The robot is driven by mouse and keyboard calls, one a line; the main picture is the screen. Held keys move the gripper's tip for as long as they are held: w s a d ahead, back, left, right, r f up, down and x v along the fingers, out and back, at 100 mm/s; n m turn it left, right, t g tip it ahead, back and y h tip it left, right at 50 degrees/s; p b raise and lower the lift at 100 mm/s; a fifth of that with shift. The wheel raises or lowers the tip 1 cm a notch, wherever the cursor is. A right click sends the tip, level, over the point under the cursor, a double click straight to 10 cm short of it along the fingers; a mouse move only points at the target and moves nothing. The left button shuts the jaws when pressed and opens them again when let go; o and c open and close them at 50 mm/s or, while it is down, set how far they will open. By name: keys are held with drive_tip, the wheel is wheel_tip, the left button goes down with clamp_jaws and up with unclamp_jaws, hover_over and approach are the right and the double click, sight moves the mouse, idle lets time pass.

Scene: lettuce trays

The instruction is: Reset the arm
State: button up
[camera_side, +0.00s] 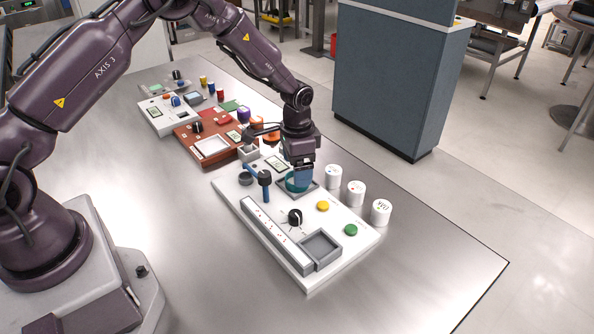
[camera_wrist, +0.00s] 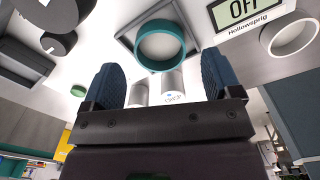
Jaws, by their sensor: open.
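My gripper (camera_side: 303,178) hangs over the far part of a white panel (camera_side: 270,258). In the wrist view its two blue fingers (camera_wrist: 164,82) are spread apart, with nothing seen held between them. A teal ring (camera_side: 290,186) sits in a grey square tray on the panel, right by the fingertips in the side view. The teal ring (camera_wrist: 136,46) also shows in the wrist view, just beyond the gap between the fingers. The side view does not show clearly whether the fingers touch the ring.
The panel carries a black knob (camera_side: 295,216), a yellow button (camera_side: 323,206), a green button (camera_side: 351,230) and an empty grey tray (camera_side: 337,258). Three white canisters (camera_side: 381,212) stand along its right. A red-brown panel (camera_side: 187,145) lies behind. The front table (camera_side: 420,285) is clear.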

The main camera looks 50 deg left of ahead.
drive_tip(key=shift+r, duration=2.35)
wheel_tip(320, 180, up, 11)
drive_tip(key=s+d+r+n+t, duration=0.1)
drive_tip(key=s+r, duration=0.3)
drive_tip(key=s, duration=0.5)
drive_tip(key=s+d+r+n+t, duration=0.1)
drive_tip(key=s+r+n+t, duration=0.1)
drive_tip(key=s+r, duration=0.3)
drive_tip(key=s+d+r+n+t, duration=0.1)
drive_tip(key=s+r, duration=0.3)
drive_tip(key=s, duration=0.9)
drive_tip(key=shift+s+r+n+t, duration=0.2)
drive_tip(key=shift+r+n+t, duration=0.1)
drive_tip(key=shift+t, duration=0.5)
